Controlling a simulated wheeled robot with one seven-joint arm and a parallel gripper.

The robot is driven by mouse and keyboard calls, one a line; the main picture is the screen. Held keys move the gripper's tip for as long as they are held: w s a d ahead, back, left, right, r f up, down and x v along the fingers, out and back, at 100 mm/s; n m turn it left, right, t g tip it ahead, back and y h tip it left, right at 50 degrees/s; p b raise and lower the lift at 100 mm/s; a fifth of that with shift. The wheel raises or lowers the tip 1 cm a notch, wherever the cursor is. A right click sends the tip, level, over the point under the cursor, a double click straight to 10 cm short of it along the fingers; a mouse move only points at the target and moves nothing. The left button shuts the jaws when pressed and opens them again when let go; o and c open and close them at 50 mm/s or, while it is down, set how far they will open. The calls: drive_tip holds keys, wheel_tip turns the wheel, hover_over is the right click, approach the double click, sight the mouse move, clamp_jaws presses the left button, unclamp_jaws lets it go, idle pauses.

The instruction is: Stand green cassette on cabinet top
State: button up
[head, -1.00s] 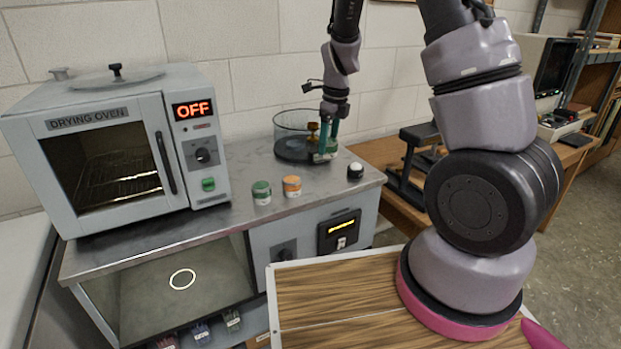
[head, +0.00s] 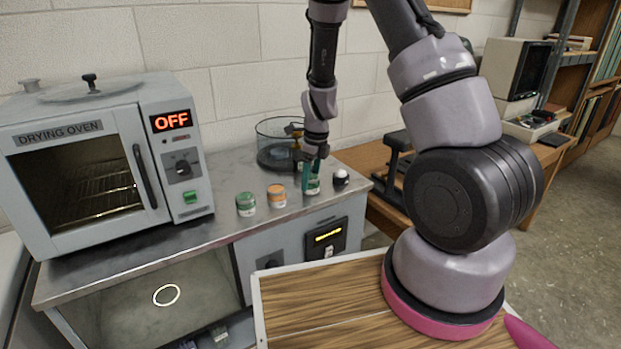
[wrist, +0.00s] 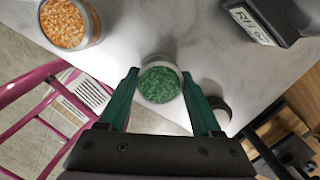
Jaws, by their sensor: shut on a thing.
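The green cassette (wrist: 160,83) is a small round pot with a pale rim and green granules, seen from above between my fingers in the wrist view. In the head view it (head: 313,186) is partly hidden by the fingers. My gripper (head: 312,178), with teal fingers, is shut on it, one finger on each side. The cassette is upright, at or just above the grey metal cabinet top (head: 225,172); I cannot tell whether it touches. It is between an orange-lidded pot and a black knob with a white top.
The orange pot (head: 276,195) and another green-lidded pot (head: 245,204) stand to the left. The black-and-white knob (head: 341,178) is close on the right. A glass bowl (head: 270,142) stands behind. The drying oven (head: 100,165) fills the left side.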

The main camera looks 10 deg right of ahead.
drive_tip(key=o, duration=1.4)
drive_tip(key=shift+f, duration=0.15)
wheel_tip(320, 180, up, 12)
drive_tip(key=d, duration=0.1)
wheel_tip(320, 180, up, 17)
drive_tip(key=n+t+y, duration=0.2)
drive_tip(key=n+t, duration=0.1)
drive_tip(key=n, duration=0.7)
hover_over(315, 178)
drive_tip(key=s+d, duration=0.2)
drive_tip(key=s, duration=0.6)
drive_tip(key=s+r+n+t, duration=0.1)
drive_tip(key=s+r+n, duration=0.2)
drive_tip(key=s+n, duration=0.1)
drive_tip(key=s+d+r+n+t, duration=0.1)
drive_tip(key=s+r+n, duration=0.2)
drive_tip(key=s+n, duration=0.1)
drive_tip(key=s+d+r+n+t+h, duration=0.1)
drive_tip(key=s+r+n, duration=0.2)
drive_tip(key=s+n, duration=0.1)
drive_tip(key=shift+s+d, duration=0.1)
drive_tip(key=shift+s, duration=0.7)
